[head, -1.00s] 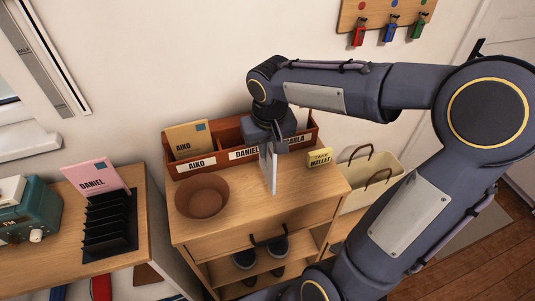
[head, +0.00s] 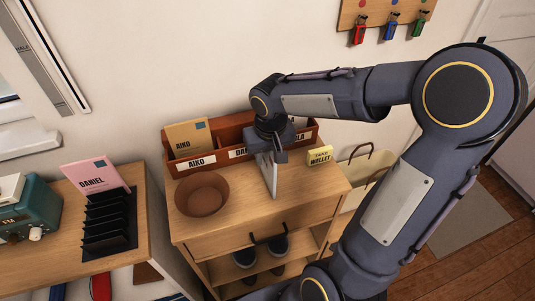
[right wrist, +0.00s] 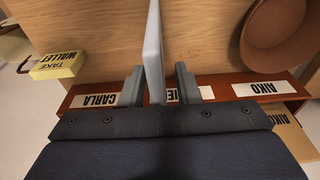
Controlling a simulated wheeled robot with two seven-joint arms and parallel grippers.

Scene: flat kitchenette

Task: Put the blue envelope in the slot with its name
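My right gripper (head: 270,152) is in front of the right half of the red-brown letter rack (head: 219,128). It is shut on a thin pale grey-blue envelope (head: 271,180), seen nearly edge-on and upright, pointing down toward the cabinet top. The envelope also stands between the fingers in the right wrist view (right wrist: 153,45); its name cannot be read. The rack's front labels are AIKO (head: 195,162), DANIEL, partly hidden by the gripper, and CARLA (right wrist: 100,101), clearest in the right wrist view. A tan AIKO envelope (head: 188,137) stands in the left slot. My left gripper is out of view.
A brown bowl (head: 202,194) and a yellow TAKE WALLET note (head: 320,155) flank the gripper on the cabinet top. At left, a pink DANIEL envelope (head: 92,177) stands in a black sorter (head: 108,225). A cream basket (head: 358,175) is at right.

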